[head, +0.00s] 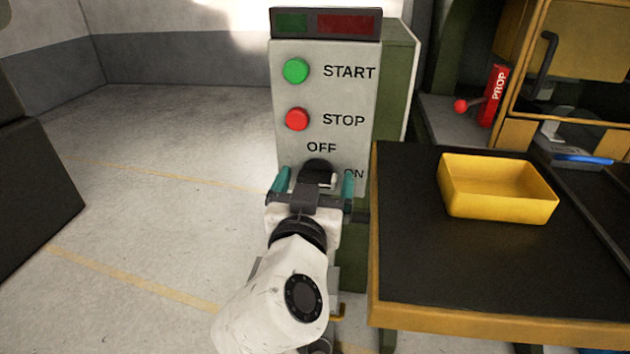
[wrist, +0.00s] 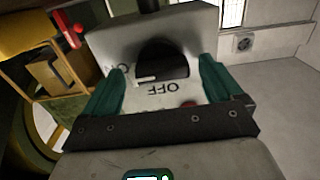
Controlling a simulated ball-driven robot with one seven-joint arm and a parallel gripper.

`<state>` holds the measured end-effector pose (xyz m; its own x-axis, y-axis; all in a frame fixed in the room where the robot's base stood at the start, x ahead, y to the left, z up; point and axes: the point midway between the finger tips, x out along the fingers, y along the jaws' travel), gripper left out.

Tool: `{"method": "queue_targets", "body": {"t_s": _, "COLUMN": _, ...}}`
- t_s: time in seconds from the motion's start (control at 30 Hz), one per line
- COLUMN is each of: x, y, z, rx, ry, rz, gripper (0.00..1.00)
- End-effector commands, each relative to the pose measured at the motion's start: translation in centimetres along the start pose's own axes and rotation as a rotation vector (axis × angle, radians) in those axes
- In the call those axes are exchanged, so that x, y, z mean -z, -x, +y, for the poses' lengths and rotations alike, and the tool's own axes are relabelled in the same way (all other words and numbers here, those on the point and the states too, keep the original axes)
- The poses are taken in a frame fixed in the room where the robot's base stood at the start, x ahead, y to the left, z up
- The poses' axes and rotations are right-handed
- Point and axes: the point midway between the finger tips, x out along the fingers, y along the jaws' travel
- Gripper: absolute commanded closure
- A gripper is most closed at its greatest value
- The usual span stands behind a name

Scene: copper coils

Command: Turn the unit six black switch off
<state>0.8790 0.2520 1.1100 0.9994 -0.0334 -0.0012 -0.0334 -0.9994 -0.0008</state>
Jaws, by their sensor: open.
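The black switch (head: 318,170) is a round knob low on a grey control panel (head: 345,95), below the word OFF and left of the word ON. My gripper (head: 314,183) is open in front of it, its teal fingers on either side of the knob. In the wrist view the knob (wrist: 162,60) shows between the two fingers (wrist: 160,90), with a pale pointer mark at its lower left, on the side of the partly covered ON. Whether the fingers touch the knob cannot be told. The lower part of the knob is hidden by my gripper in the head view.
A green START button (head: 295,70) and a red STOP button (head: 297,119) sit above the switch. A dark-topped table (head: 420,265) with a yellow bin (head: 497,205) stands close on the right.

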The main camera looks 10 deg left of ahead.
Motion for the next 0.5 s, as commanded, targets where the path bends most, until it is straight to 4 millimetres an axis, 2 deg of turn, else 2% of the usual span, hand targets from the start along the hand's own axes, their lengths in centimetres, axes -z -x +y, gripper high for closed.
{"method": "queue_targets", "body": {"t_s": 0.2, "x": -0.01, "y": -0.01, "z": 0.00, "rx": 0.000, "ry": 0.000, "rz": 0.000, "gripper": 0.08}}
{"method": "queue_targets", "body": {"t_s": 0.5, "x": -0.02, "y": 0.01, "z": -0.01, "rx": 0.000, "ry": 0.000, "rz": 0.000, "gripper": 0.37}}
